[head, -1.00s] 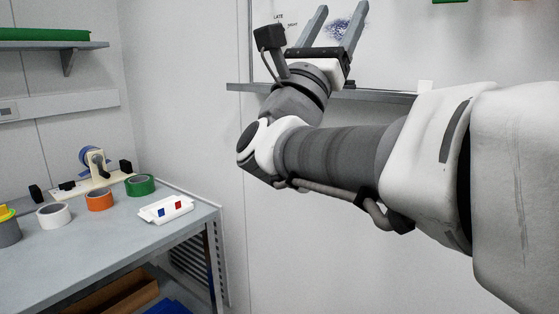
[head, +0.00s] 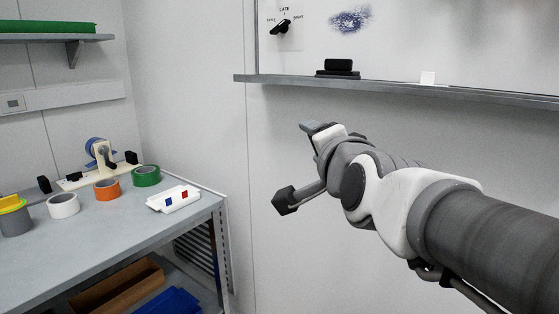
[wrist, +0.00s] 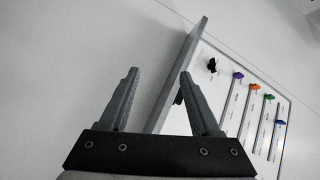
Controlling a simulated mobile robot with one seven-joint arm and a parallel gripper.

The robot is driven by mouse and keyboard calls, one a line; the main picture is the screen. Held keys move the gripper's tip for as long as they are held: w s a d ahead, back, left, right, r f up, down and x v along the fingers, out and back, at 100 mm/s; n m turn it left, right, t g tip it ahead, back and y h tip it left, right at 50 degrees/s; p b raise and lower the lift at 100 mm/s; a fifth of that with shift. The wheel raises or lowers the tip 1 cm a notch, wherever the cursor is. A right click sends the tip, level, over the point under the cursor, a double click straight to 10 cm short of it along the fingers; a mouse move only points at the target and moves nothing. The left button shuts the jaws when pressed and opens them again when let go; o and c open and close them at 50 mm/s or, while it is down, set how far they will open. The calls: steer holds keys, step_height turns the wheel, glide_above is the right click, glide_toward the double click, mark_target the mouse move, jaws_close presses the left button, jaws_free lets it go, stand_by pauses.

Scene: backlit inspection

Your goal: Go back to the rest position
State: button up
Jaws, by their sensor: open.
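My gripper (wrist: 157,100) is open and empty in the wrist view, its two grey fingers spread apart with nothing between them. In the head view my gripper (head: 312,127) is folded back below the whiteboard ledge, in front of the bare wall. There its fingers show only as a small tip, largely hidden by the wrist. The whiteboard (head: 420,45) hangs on the wall above my arm. It also shows at the right of the wrist view (wrist: 235,115), with several coloured markers or sliders on it.
At left, a workbench (head: 110,232) carries green (head: 146,176), orange (head: 107,190) and white (head: 63,205) tape rolls and a white tray (head: 183,203). Wall between bench and arm is clear.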

steer(key=s+d+f+n+g+h, duration=0.1)
steer(key=s+d+f+n+g, duration=0.25)
steer(key=s+f, duration=0.35)
steer(key=s+d+f+n+g+h, duration=0.1)
steer(key=s+d+f+n+g, duration=0.1)
steer(key=s+f+n+g, duration=0.35)
steer(key=s+d+f+n+g, duration=0.2)
steer(key=s+d+f+n, duration=0.1)
steer(key=s+f, duration=0.5)
step_height(320, 180, up, 20)
steer(key=w+p, duration=0.1)
steer(key=p, duration=2)
steer(key=shift+w+r, duration=0.2)
steer(key=shift+w, duration=0.05)
